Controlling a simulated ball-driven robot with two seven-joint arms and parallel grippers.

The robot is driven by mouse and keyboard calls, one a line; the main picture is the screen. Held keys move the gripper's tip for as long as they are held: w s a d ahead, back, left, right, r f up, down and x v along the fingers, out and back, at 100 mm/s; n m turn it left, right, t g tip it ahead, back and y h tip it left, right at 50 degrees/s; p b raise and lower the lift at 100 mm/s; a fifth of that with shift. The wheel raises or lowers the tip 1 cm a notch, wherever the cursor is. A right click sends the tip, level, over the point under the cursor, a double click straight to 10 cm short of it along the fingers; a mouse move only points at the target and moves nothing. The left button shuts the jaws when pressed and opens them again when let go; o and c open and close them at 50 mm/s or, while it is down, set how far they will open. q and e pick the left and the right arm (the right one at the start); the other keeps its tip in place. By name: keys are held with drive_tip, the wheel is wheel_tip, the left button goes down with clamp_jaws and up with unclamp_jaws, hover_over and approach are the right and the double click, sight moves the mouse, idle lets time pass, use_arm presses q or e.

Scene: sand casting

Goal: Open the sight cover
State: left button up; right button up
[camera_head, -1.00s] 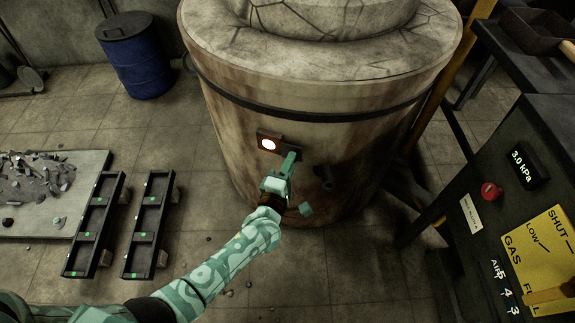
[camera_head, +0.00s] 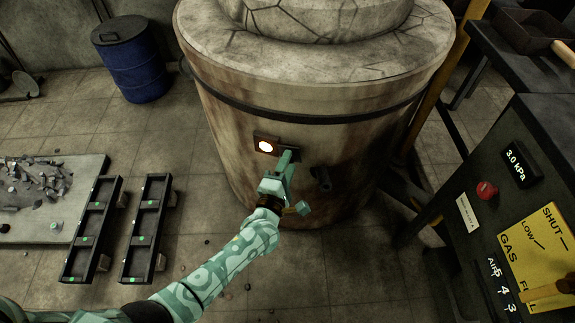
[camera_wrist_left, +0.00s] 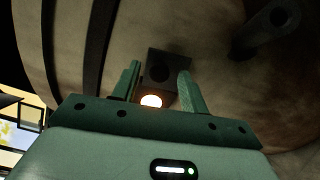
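The furnace's sight port (camera_head: 265,146) glows white-orange in a brown plate on the drum's front; the glow (camera_wrist_left: 151,101) also shows in the wrist view. The sight cover (camera_wrist_left: 160,66), a dark square piece with a round mark, sits beside the glowing hole, so the hole is uncovered. My left gripper (camera_head: 287,157) is at the cover, just right of the port. In the wrist view my left gripper's fingers (camera_wrist_left: 160,82) stand apart on either side of the cover, with a gap visible; I cannot tell whether they touch it. My right gripper is out of view.
The furnace (camera_head: 310,95) fills the middle, with a dark stub (camera_head: 321,179) right of my gripper. A gas control panel (camera_head: 480,235) stands at the right. A blue drum (camera_head: 134,66) and black moulds (camera_head: 148,225) are at the left.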

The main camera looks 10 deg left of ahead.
use_arm(q)
drive_tip(key=s+a+p, duration=0.1)
drive_tip(key=s+p, duration=0.3)
drive_tip(key=s, duration=1.2)
drive_tip(key=shift+a+p, duration=0.3)
drive_tip(key=shift+a, duration=0.05)
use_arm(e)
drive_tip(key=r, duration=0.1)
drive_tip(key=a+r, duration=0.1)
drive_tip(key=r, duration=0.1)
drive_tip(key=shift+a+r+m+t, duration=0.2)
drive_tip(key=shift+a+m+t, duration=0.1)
